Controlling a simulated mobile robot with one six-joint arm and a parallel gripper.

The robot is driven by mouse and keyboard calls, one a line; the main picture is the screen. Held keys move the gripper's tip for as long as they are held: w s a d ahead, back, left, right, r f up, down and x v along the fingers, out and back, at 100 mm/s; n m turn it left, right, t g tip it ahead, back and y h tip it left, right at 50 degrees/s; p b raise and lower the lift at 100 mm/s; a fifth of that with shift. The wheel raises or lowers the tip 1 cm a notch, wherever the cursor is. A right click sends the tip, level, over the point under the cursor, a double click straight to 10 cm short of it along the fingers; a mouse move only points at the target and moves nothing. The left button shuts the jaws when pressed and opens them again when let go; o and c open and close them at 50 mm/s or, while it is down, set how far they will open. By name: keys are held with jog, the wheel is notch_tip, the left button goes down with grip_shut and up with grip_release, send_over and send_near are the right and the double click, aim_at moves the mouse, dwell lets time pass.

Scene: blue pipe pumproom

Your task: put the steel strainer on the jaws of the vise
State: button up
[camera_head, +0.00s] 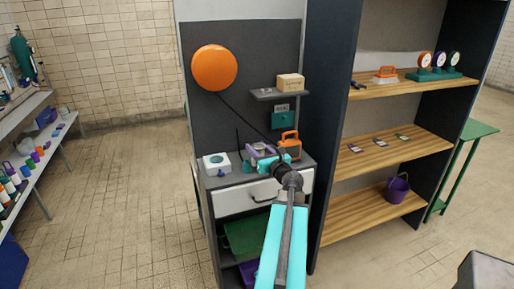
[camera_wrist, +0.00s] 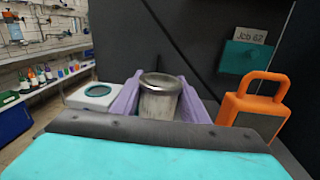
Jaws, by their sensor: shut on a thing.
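The steel strainer (camera_wrist: 160,101) is a short grey metal cylinder with a rounded rim and a dark open top. It stands upright between the two lavender fingers of my gripper (camera_wrist: 161,88) in the wrist view. The fingers are shut on it. In the head view my gripper (camera_head: 262,154) is over the top of the grey drawer cabinet, and the strainer is too small there to tell apart from the fingers. I cannot make out the vise or its jaws for certain; my gripper and arm cover part of the cabinet top.
A white box with a teal ring (camera_wrist: 95,94) stands left of my gripper. An orange lantern-like item (camera_wrist: 257,104) stands close on the right. A dark back panel (camera_head: 235,110) rises behind, with a small shelf (camera_head: 279,95) holding a box. A wooden shelf unit (camera_head: 375,150) stands to the right.

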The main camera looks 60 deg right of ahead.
jog(key=shift+s+a, duration=0.55)
jog(key=shift+a, duration=0.15)
jog(key=shift+s+a+r+p, duration=0.15)
jog(key=shift+a+r+p, duration=0.05)
jog(key=shift+r+p, duration=0.1)
jog(key=a+p, duration=0.1)
jog(key=p, duration=0.1)
jog(key=s+a+p, duration=0.1)
jog(key=p, duration=0.1)
jog(key=shift+s+r+p, duration=0.15)
jog(key=shift+p, duration=0.15)
jog(key=p, duration=0.4)
jog(key=shift+s+a, duration=0.2)
jog(key=shift+a, duration=0.05)
jog(key=a+p, duration=0.1)
jog(key=p, duration=0.4)
jog(key=shift+s, duration=0.35)
jog(key=shift+s+a+p, duration=0.2)
jog(key=shift+p, duration=0.55)
